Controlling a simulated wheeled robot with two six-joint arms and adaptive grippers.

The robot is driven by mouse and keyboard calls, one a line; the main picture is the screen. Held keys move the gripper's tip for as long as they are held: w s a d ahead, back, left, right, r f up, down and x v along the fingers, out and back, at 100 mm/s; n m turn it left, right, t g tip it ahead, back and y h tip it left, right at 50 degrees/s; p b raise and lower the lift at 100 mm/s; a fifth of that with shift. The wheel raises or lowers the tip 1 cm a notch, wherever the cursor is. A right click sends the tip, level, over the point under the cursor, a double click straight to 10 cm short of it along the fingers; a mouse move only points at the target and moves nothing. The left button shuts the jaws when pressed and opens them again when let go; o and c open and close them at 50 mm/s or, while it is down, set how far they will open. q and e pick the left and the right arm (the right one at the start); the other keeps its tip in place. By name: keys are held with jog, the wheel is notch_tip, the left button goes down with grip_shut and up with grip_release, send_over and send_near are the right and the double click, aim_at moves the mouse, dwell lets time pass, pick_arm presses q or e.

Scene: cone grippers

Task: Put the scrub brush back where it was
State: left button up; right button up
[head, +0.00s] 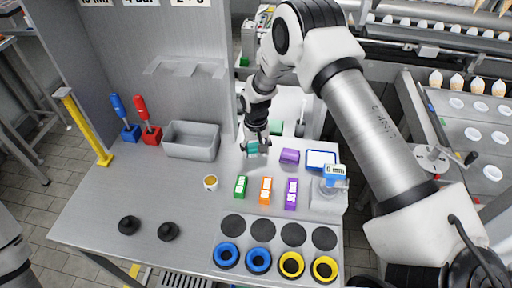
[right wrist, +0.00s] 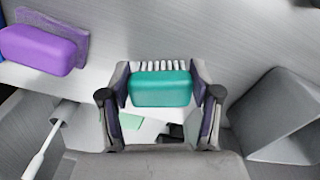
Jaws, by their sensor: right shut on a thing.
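The scrub brush is a teal block with white bristles. In the head view the brush (head: 252,148) is near the back of the grey worktop (head: 165,205). In the right wrist view the brush (right wrist: 160,89) sits between the two fingers, bristles toward the top of the picture. My right gripper (head: 257,140) is shut on it; its fingers also show in the right wrist view (right wrist: 160,105). I cannot tell whether the brush touches the worktop. My left gripper is out of view.
A purple block (head: 290,156) lies just right of the brush. A grey bin (head: 193,142) stands to the left. The left-front worktop is mostly clear.

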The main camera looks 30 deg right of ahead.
aim_at(255, 148)
jog(key=shift+f, duration=0.2)
jog(key=o, duration=1.2)
jog(key=shift+a, duration=0.1)
jog(key=shift+r, duration=0.3)
notch_tip(255, 148, up, 12)
jog(key=b, duration=0.3)
jog(key=shift+b, duration=0.3)
jog(key=shift+f, duration=0.1)
